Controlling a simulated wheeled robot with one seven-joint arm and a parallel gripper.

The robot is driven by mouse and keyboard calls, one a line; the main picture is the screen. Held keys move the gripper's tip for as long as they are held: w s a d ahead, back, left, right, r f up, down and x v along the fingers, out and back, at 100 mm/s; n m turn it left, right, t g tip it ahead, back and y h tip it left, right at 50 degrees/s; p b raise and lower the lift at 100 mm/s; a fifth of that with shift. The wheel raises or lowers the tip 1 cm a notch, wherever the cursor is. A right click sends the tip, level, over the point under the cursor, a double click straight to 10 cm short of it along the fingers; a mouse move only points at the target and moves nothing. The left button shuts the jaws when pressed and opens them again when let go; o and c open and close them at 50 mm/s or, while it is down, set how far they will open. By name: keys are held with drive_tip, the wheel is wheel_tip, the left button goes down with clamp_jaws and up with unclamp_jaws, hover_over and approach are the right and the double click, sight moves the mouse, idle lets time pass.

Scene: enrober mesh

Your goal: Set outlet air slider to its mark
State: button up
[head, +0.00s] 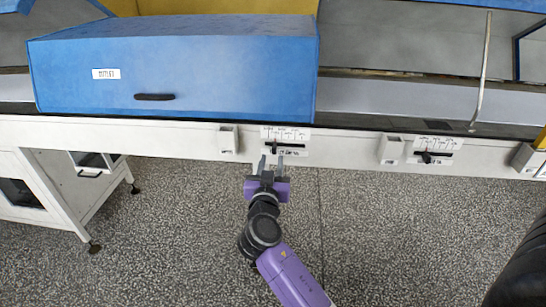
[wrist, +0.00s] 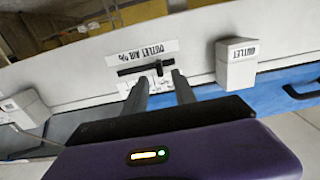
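The outlet air slider (head: 287,147) is a black slot on a white scale plate on the machine's front rail. Its small dark knob (head: 274,147) stands near the left end of the slot. In the wrist view the slot (wrist: 132,70) appears upside down under the label "OUTLET AIR %" (wrist: 142,53), and the knob seems to be toward the right, between my fingers. My gripper (head: 269,162) is open, its two fingers pointing at the plate just below the knob. The wrist view shows the fingers (wrist: 160,77) apart with nothing clearly gripped. I cannot tell contact or make out the target mark.
A grey-white box labelled OUTLET (wrist: 237,64) juts from the rail close beside the slider. A second slider plate (head: 436,150) is farther right on the rail. A blue hood (head: 180,75) with a black handle sits above. The speckled floor in front is clear.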

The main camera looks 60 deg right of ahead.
drive_tip(key=shift+v, duration=1.3)
drive_tip(key=w+a+n+t+y, duration=0.4)
drive_tip(key=a+n+t, duration=0.2)
drive_tip(key=a, duration=0.1)
drive_tip(key=s+a+f+n+t+y+p, duration=0.1)
drive_tip(key=s+a+n+t+y, duration=0.15)
drive_tip(key=a, duration=0.35)
drive_tip(key=s+a+f+n+t+y, duration=0.1)
drive_tip(key=s+a+n+y, duration=0.15)
drive_tip(key=a, duration=0.35)
drive_tip(key=s+a+r+y+p, duration=0.1)
drive_tip(key=s+a, duration=0.3)
drive_tip(key=s, duration=0.4)
drive_tip(key=s+a+r+n+g+y+p, duration=0.1)
drive_tip(key=s+a+y, duration=0.3)
drive_tip(key=s, duration=0.4)
drive_tip(key=s+a+r+n+y+p, duration=0.1)
drive_tip(key=s+a+y+p, duration=0.1)
drive_tip(key=s+a, duration=0.4)
drive_tip(key=shift+s+r+g+y, duration=0.25)
drive_tip(key=shift+s+g+y, duration=0.1)
drive_tip(key=shift+s, duration=0.85)
